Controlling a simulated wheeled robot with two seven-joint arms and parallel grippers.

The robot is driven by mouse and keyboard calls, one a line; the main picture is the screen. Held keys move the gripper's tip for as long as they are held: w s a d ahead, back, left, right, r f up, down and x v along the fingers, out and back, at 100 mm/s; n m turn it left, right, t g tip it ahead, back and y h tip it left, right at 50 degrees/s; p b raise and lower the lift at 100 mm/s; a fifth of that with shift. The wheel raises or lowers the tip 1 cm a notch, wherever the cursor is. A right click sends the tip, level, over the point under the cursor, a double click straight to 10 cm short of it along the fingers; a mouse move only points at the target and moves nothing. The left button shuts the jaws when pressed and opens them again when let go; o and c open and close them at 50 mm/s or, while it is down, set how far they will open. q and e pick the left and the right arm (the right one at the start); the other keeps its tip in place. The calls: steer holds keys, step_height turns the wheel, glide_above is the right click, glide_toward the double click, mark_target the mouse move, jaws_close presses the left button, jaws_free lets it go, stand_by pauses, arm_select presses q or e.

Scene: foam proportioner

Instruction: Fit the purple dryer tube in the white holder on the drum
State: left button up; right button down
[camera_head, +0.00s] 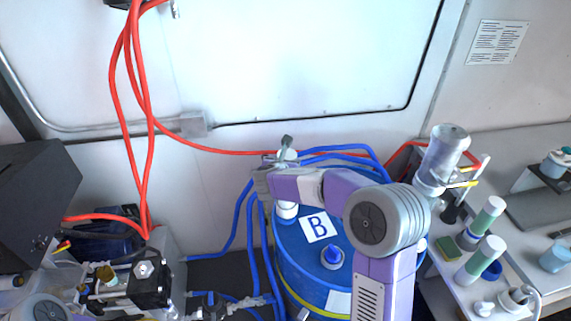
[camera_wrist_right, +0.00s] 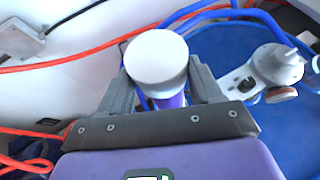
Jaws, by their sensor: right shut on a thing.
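My right gripper (camera_head: 283,167) is at the back left of the blue drum (camera_head: 300,262). In the right wrist view its two fingers (camera_wrist_right: 160,88) are shut on the dryer tube, with its round white cap (camera_wrist_right: 157,58) facing the camera and a strip of purple body (camera_wrist_right: 172,101) below. The cap also shows small in the head view (camera_head: 287,155). My left gripper is not in view.
A blue-capped bung (camera_head: 332,257) and a B label (camera_head: 320,226) are on the drum top. Blue hoses (camera_head: 252,245) and red hoses (camera_head: 130,90) run around it. A white fitting (camera_wrist_right: 262,75) stands right of the gripper.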

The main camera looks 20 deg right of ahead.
steer(key=shift+f+b, duration=0.55)
steer(key=shift+c, duration=2.4)
jaws_free()
steer(key=p+v, duration=0.1)
steer(key=v, duration=1)
steer(key=shift+p, duration=0.3)
steer(key=shift+f, duration=0.15)
